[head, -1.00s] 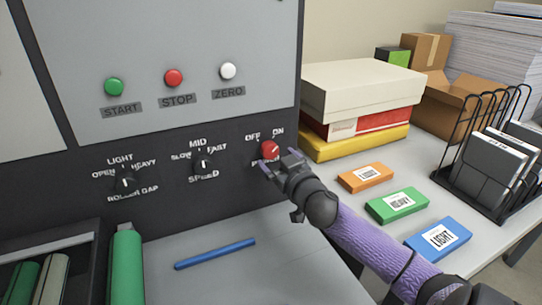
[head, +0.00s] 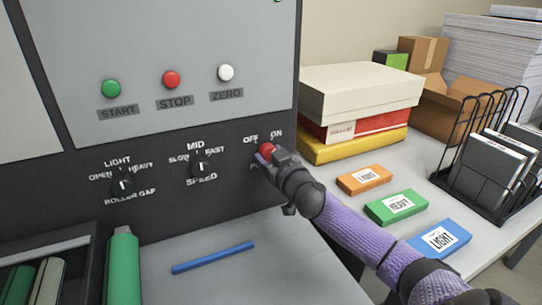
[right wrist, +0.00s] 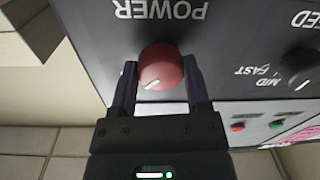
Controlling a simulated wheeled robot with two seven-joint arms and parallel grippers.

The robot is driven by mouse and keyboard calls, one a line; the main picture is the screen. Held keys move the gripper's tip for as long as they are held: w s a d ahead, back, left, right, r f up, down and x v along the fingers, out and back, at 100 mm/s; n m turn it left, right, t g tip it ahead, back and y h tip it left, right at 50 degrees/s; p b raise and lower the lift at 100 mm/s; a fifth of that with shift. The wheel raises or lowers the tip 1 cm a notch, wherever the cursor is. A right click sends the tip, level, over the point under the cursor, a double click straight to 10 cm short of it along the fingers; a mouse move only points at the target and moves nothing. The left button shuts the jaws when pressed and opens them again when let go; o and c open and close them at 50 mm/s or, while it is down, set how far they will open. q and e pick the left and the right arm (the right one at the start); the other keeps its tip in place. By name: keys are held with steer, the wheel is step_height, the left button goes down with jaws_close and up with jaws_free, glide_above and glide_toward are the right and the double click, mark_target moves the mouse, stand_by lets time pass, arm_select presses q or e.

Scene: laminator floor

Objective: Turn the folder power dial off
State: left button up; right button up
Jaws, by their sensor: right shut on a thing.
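The red power dial (head: 266,149) sits at the right end of the dark control panel, under the words OFF and ON. My right gripper (head: 264,157) is at the dial and partly covers it and the POWER label. In the right wrist view, which is upside down, the red dial (right wrist: 161,67) stands between the two fingers of my right gripper (right wrist: 160,80), which is shut on it. The dial's white pointer mark is at its lower left there, which matches the ON side. My left gripper is not in view.
A speed dial (head: 201,168) and a roller gap dial (head: 123,187) are to the left. Green, red and white buttons sit above. A blue rod (head: 213,257) lies on the table below. Boxes (head: 358,95) and coloured label blocks (head: 396,207) stand to the right.

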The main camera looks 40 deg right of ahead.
steer(key=n+p, duration=0.3)
steer(key=n, duration=0.5)
steer(key=n+p, duration=0.3)
steer(key=n, duration=0.6)
steer(key=shift+g+h, duration=0.3)
steer(key=shift+h, duration=0.1)
steer(key=shift+n, duration=0.3)
stand_by(0.4)
steer(key=o, duration=1.3)
steer(key=shift+r, duration=0.1)
